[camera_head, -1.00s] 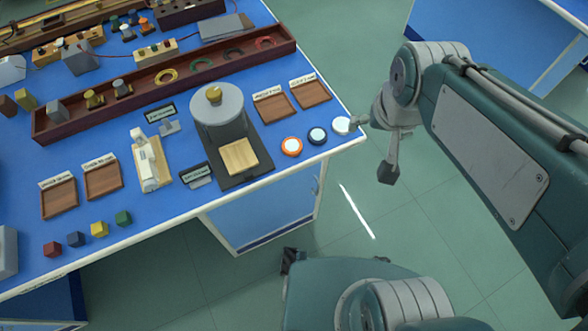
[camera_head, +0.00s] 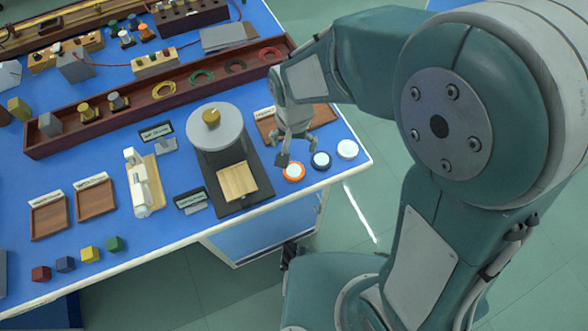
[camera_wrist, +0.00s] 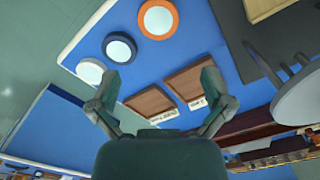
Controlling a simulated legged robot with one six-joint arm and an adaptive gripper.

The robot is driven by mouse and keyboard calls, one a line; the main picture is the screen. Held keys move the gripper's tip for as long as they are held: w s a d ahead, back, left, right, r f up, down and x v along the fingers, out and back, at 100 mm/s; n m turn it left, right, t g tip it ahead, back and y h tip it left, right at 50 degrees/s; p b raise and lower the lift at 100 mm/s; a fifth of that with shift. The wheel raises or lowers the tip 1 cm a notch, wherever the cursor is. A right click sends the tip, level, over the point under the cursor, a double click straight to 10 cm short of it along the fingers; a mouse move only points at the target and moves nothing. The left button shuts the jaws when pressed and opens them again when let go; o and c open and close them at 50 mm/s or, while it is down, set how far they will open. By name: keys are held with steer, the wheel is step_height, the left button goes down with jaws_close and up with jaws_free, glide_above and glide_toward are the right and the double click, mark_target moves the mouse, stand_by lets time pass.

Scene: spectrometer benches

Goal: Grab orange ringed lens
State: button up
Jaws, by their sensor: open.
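The orange ringed lens (camera_head: 293,172) lies flat on the blue bench near its front right edge. It also shows in the wrist view (camera_wrist: 158,19) at the top middle, ahead of the fingertips. My gripper (camera_head: 298,156) is open and empty, just behind and above the orange lens in the head view. In the wrist view my gripper (camera_wrist: 160,78) has its fingers spread wide, with bench and part of a wooden tray showing between them. The fingers appear apart from the lens; the exact height cannot be told.
A dark ringed lens (camera_head: 321,160) and a white ringed lens (camera_head: 347,149) lie to the right of the orange one. A dark stand with a wooden block (camera_head: 237,181) is on the left. Labelled wooden trays (camera_wrist: 150,101) lie behind.

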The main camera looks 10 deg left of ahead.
glide_above(294, 169)
steer(key=f, duration=0.4)
steer(key=shift+w+a, duration=0.2)
steer(key=f, duration=0.5)
steer(key=shift+s+d, duration=0.2)
steer(key=shift+s, duration=0.1)
steer(key=shift+a+f, duration=0.1)
steer(key=shift+f, duration=0.3)
steer(key=c, duration=1)
